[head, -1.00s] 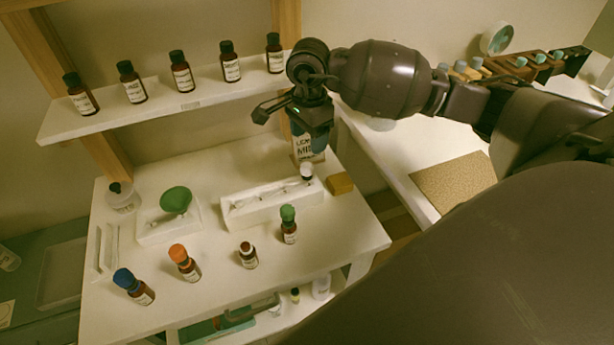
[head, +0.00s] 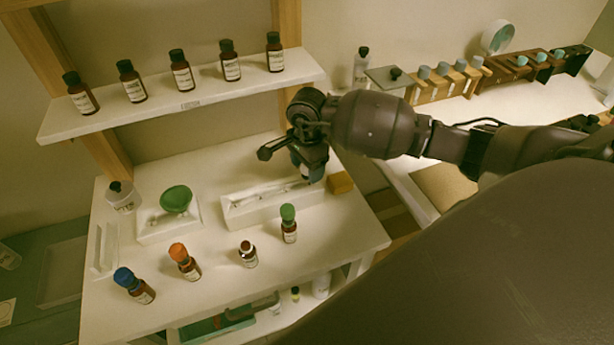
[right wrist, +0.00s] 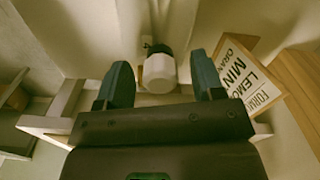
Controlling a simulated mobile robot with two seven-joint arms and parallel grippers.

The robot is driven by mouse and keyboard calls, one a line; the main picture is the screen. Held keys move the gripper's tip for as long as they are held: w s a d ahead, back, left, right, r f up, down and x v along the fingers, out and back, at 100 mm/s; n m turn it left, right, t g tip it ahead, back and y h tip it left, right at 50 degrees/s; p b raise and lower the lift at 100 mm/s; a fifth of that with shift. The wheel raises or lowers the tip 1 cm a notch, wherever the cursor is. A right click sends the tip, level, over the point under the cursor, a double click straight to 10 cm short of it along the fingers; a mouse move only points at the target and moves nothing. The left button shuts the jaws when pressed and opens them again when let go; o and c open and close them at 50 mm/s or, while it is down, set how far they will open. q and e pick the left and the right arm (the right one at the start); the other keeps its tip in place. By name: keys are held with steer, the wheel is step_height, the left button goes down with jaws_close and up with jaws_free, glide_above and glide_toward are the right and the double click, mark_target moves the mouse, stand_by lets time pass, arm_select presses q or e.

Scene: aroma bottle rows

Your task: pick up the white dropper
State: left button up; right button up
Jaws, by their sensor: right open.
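The white dropper (right wrist: 158,74) shows its round white top in the right wrist view, between and just beyond the two fingertips. In the head view it is mostly hidden by my right gripper (head: 308,170), at the right end of the long white tray (head: 262,212) on the table. My right gripper is open, pointing down, with its fingers (right wrist: 162,80) apart on either side of the dropper's top. I cannot tell whether a finger touches it. My left gripper is not in view.
A recipe card (right wrist: 248,78) stands close behind the gripper. A shelf (head: 190,100) holds several brown bottles.

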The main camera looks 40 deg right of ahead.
steer(key=c, duration=0.7)
step_height(320, 180, up, 20)
steer(key=shift+r, duration=0.1)
stand_by(0.4)
